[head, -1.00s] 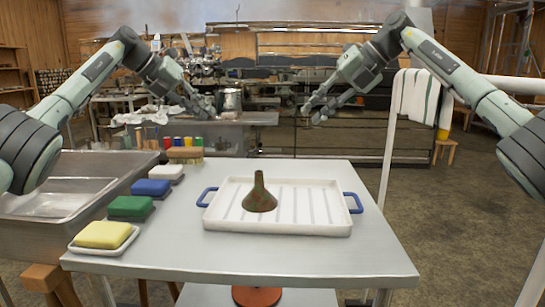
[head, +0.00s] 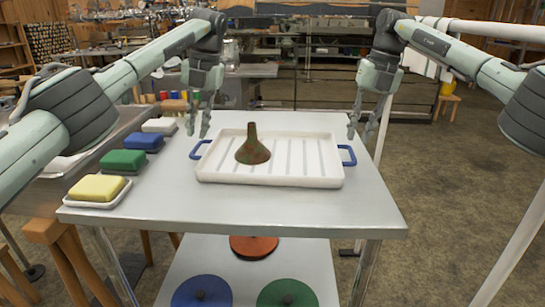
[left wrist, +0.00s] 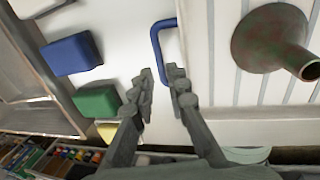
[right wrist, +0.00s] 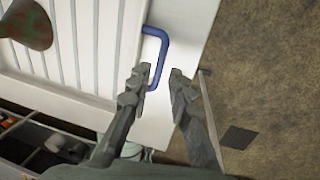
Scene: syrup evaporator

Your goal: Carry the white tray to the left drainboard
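The white tray (head: 215,176) has a ribbed floor and a blue handle at each end. It rests on the metal table, with a rusty green-brown funnel (head: 252,150) standing mouth-down on it. My left gripper (head: 204,130) is open and empty, pointing down above the left handle (head: 198,150). In the left wrist view that handle (left wrist: 156,45) lies just beyond the open fingertips (left wrist: 159,72). My right gripper (head: 356,134) is open and empty, pointing down above the right handle (head: 349,156). In the right wrist view that handle (right wrist: 163,47) lies just beyond the fingertips (right wrist: 158,72).
Sponges on dishes line the table's left side: yellow (head: 96,188), green (head: 124,161), blue (head: 145,143). A metal sink with drainboard (head: 108,130) adjoins on the left, partly hidden by my left arm. The table (head: 240,212) is clear in front of the tray.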

